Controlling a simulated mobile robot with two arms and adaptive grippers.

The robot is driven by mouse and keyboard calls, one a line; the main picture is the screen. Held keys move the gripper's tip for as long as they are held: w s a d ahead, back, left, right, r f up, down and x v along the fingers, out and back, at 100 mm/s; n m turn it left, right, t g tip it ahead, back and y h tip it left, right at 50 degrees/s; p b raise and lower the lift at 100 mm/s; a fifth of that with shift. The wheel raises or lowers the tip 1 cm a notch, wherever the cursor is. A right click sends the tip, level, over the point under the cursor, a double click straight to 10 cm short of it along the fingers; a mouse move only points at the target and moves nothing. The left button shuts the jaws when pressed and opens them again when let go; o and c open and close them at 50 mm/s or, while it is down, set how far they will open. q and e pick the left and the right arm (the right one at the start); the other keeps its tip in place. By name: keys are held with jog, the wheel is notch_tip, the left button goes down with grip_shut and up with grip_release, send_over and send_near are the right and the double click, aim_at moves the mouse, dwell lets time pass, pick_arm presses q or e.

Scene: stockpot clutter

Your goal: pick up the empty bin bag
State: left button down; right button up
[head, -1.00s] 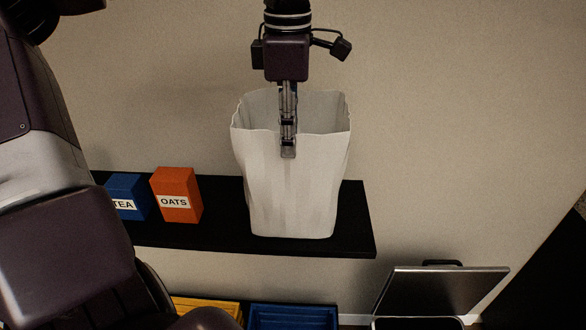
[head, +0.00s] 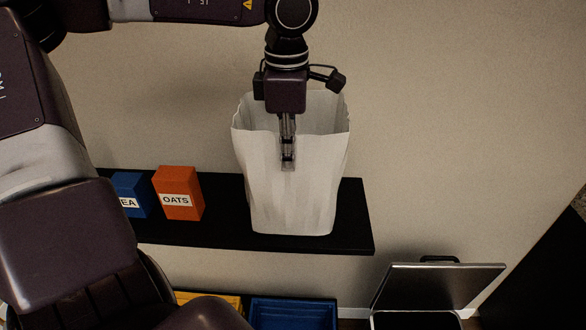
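The white, open-topped bin bag (head: 293,200) stands upright near the right end of a black shelf in the head view. My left gripper (head: 288,163) points down at the bag's near rim, with its fingertips seen in front of the near wall, below the rim line. The fingers line up in this view, so I cannot tell whether they are apart or shut, or whether one is inside the bag. The bag's bottom inside is hidden. My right gripper is not in view.
On the black shelf (head: 215,228), a blue tea box (head: 131,188) and an orange oats box (head: 178,184) stand left of the bag. Below are a yellow crate (head: 215,300), a blue crate (head: 292,315) and a bin with a raised metal lid (head: 437,287). The wall is close behind.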

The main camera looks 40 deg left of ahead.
pick_arm(q)
jog(key=shift+r, duration=0.15)
notch_tip(320, 180, up, 20)
jog(key=b, duration=0.1)
jog(key=shift+b, duration=0.4)
dwell(0.3)
